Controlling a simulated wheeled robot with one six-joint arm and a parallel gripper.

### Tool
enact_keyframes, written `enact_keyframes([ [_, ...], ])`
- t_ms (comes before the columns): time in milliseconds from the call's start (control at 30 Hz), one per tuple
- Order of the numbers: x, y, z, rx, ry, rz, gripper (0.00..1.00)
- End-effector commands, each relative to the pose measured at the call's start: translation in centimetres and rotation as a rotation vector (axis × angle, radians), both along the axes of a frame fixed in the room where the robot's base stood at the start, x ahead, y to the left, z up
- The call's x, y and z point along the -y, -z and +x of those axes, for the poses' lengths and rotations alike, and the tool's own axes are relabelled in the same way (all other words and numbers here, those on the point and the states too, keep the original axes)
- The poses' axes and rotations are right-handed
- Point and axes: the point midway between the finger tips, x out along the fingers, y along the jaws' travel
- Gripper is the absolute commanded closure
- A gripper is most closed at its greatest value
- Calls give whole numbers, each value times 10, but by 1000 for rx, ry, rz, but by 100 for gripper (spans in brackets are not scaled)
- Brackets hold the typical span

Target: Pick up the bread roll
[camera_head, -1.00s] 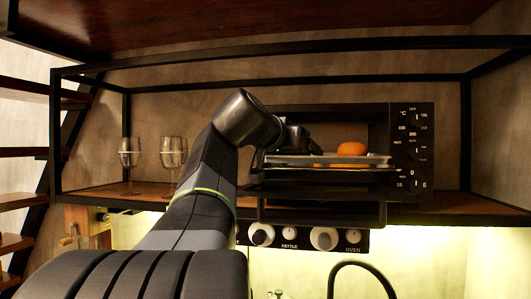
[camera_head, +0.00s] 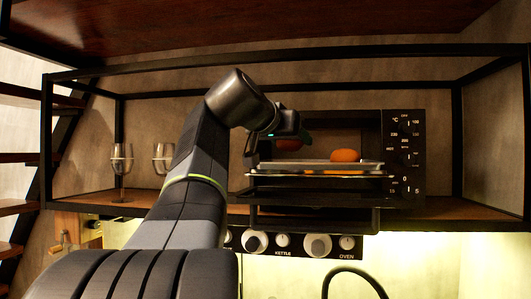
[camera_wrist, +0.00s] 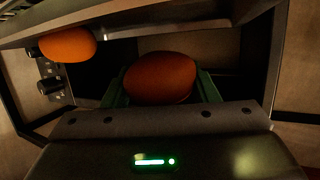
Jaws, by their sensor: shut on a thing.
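The bread roll (camera_wrist: 160,77) is a brown-orange oval between the green fingers of my gripper (camera_wrist: 160,88) in the wrist view. My gripper is shut on it. In the head view, my gripper (camera_head: 296,138) is at the open front of the oven, above the left part of the tray. The held roll shows there only as a small dark reddish shape, mostly hidden by my gripper and the shade. It appears to be clear of the tray.
A second, brighter orange rounded thing (camera_head: 345,156) rests on the oven tray (camera_head: 300,164), right of my gripper. The black oven (camera_head: 404,150) stands on a wooden shelf within a dark frame. Wine glasses (camera_head: 121,160) stand at the left.

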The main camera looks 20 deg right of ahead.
Motion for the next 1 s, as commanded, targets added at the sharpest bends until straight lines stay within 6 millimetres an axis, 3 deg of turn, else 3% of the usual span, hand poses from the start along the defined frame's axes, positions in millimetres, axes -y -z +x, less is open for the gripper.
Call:
enact_keyframes([
  [200, 0, -31, 0, 3, -1, 0, 69],
  [700, 6, -26, -130, 5, 4, 0, 69],
  [900, 7, -27, -169, 4, 4, 0, 69],
  [1000, 8, -27, -179, 1, 4, 1, 69],
])
